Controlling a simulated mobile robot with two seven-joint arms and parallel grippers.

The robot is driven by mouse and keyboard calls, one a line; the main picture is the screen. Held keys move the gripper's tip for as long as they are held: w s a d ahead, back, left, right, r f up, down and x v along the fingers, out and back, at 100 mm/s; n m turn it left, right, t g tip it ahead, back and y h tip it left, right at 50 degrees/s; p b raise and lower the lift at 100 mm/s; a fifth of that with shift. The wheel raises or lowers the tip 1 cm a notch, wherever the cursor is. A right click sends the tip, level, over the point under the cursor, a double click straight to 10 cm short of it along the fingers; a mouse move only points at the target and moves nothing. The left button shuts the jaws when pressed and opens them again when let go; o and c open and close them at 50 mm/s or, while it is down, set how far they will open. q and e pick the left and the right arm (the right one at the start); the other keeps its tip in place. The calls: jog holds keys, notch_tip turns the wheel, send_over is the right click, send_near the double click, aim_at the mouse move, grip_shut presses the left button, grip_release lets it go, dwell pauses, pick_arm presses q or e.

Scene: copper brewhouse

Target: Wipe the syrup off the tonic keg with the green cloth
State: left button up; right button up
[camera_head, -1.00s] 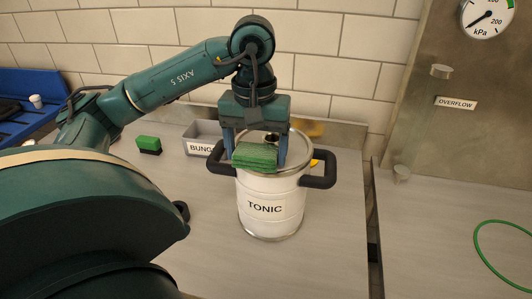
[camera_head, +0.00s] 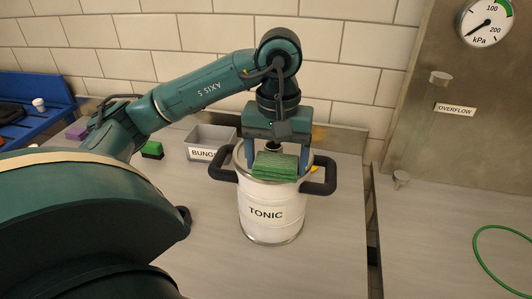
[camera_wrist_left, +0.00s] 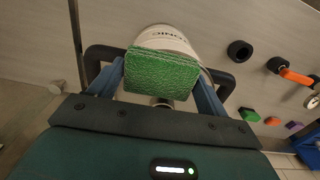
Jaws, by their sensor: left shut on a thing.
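The tonic keg (camera_head: 266,212) is a white drum with a TONIC label and two black side handles, upright on the bench. My left gripper (camera_head: 277,160) is above its lid, fingers pointing down, shut on the folded green cloth (camera_head: 275,167). The cloth is at the front part of the lid; I cannot tell whether it touches. The wrist view shows the cloth (camera_wrist_left: 162,75) between the fingers, with the keg (camera_wrist_left: 168,38) behind it. I cannot make out any syrup; cloth and gripper hide part of the lid. My right gripper is not in view.
A grey BUNG bin (camera_head: 212,137) stands behind the keg to the left, beside a green-and-black block (camera_head: 152,150). A blue rack (camera_head: 35,105) is at far left. A tiled wall closes the back. A green hose (camera_head: 490,255) lies on the right bench, past a gap.

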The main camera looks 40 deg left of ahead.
aim_at(257, 158)
pick_arm(q)
jog(key=shift+w+d, duration=0.15)
jog(key=shift+d, duration=0.1)
jog(key=shift+s+a+f+b, duration=0.15)
jog(key=shift+s+a+b, duration=0.2)
jog(key=shift+a+b, duration=0.25)
jog(key=shift+s+a+b, duration=0.35)
jog(key=shift+s+a, duration=0.05)
jog(key=shift+a, duration=0.25)
jog(key=shift+s+a+b, duration=0.35)
jog(key=shift+s+a, duration=0.05)
jog(key=shift+a, duration=0.25)
jog(key=shift+d, duration=0.1)
